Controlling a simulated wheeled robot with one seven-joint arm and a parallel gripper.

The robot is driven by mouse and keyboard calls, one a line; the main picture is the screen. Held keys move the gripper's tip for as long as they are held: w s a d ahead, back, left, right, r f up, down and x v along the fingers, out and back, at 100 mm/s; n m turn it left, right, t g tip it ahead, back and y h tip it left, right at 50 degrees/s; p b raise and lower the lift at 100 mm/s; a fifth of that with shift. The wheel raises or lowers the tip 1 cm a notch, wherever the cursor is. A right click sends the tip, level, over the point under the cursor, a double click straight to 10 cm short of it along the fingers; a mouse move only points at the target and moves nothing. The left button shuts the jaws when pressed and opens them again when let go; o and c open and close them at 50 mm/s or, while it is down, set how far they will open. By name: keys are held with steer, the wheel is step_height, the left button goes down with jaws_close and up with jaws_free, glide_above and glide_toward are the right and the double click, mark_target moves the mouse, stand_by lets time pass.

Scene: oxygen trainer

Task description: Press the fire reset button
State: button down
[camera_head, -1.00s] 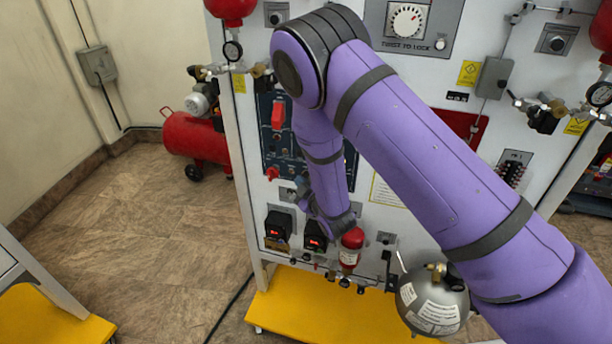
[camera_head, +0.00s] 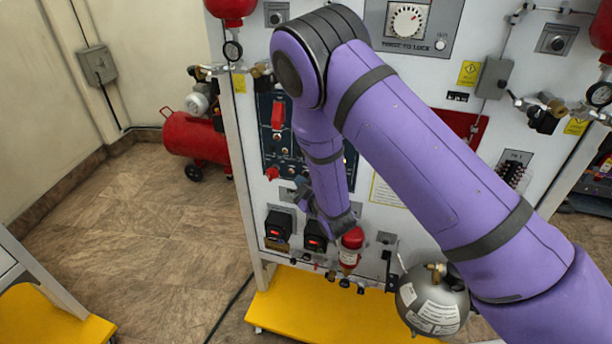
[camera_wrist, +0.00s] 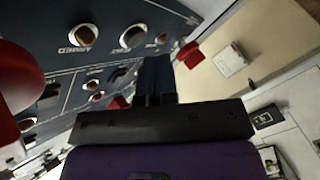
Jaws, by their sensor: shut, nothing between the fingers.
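A dark blue control panel (camera_head: 268,150) on the white trainer wall carries a red switch cover (camera_head: 278,114) and a small red knob (camera_head: 272,174). In the wrist view the panel (camera_wrist: 60,125) fills the left side, with round fittings and the label ARMED. My gripper (camera_head: 297,188) is shut and empty near the panel's lower edge, partly hidden by my arm. In the wrist view its dark fingers (camera_wrist: 155,80) stand in front of the panel, beside a red part (camera_wrist: 187,53). I cannot tell which control is the fire reset button, nor whether the fingers touch anything.
Two black displays with red digits (camera_head: 278,226) sit below the gripper, near a small red cylinder (camera_head: 350,250). A grey tank (camera_head: 433,300) stands by the yellow base (camera_head: 310,315). A red compressor (camera_head: 195,138) is at left. The floor at left is mostly clear.

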steer(key=shift+w, duration=0.15)
stand_by(0.3)
steer(key=shift+w+d, duration=0.15)
steer(key=shift+w, duration=0.1)
steer(key=shift+w+d, duration=0.15)
steer(key=shift+w, duration=0.25)
stand_by(0.6)
steer(key=shift+s, duration=0.15)
steer(key=shift+s+a, duration=0.3)
steer(key=shift+s, duration=0.35)
stand_by(0.3)
steer(key=shift+s+a, duration=0.3)
steer(key=shift+s, duration=0.5)
steer(key=shift+s+a, duration=0.25)
steer(key=shift+s, duration=0.5)
steer(key=shift+s+a, duration=0.3)
steer(key=shift+s, duration=0.5)
